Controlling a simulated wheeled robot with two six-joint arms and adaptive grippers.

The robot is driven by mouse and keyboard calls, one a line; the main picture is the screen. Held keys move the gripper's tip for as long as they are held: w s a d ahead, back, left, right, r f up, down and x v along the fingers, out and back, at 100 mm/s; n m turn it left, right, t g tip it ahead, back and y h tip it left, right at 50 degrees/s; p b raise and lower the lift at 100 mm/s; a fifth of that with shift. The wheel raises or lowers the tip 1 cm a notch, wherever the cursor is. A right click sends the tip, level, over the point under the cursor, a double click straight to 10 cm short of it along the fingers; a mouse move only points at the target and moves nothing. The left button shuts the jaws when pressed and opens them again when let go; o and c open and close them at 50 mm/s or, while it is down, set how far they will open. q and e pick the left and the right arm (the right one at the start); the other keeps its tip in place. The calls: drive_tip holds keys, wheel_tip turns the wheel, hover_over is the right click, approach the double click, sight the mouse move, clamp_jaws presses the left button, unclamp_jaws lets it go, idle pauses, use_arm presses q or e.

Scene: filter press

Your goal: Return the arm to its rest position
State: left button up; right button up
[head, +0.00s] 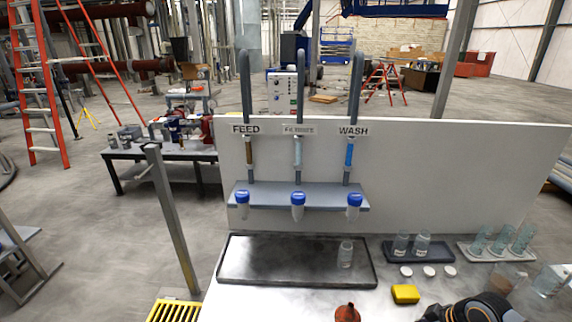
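A white panel (440,170) carries three taps labelled FEED (245,129), a middle label that is hard to read (299,129), and WASH (353,131).
Right of the tray are a dark rack (418,256) with two jars, a pale rack (470,251) with three tubes, several white caps (429,271) and a yellow block (405,294).

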drive_tip(key=d+f+m+t+h+b, duration=0.1)
drive_tip(key=d+f+m, duration=0.1)
drive_tip(key=d+f, duration=0.35)
drive_tip(key=d+f+m+t+h+b, duration=0.1)
drive_tip(key=d+f+m+b, duration=0.15)
drive_tip(key=f, duration=0.65)
drive_tip(key=s+d+f+m+h+b, duration=0.1)
drive_tip(key=s+f, duration=0.2)
drive_tip(key=f, duration=0.4)
drive_tip(key=s+d+f+m+g+h+b, duration=0.1)
drive_tip(key=s+d+f, duration=0.15)
drive_tip(key=f, duration=0.35)
drive_tip(key=s+f+m+b, duration=0.1)
drive_tip(key=s+f+m, duration=0.1)
drive_tip(key=s+f, duration=0.35)
use_arm(q)
wheel_tip(320, 180, down, 10)
drive_tip(key=b, duration=0.3)
drive_tip(key=shift+f+b, duration=0.15)
drive_tip(key=shift+b, duration=0.25)
use_arm(e)
drive_tip(key=s+a+f+g, duration=0.3)
drive_tip(key=s+a+f, duration=1.3)
drive_tip(key=s+f, duration=0.4)
drive_tip(key=shift+s+a, duration=0.3)
drive_tip(key=shift+s, duration=0.2)
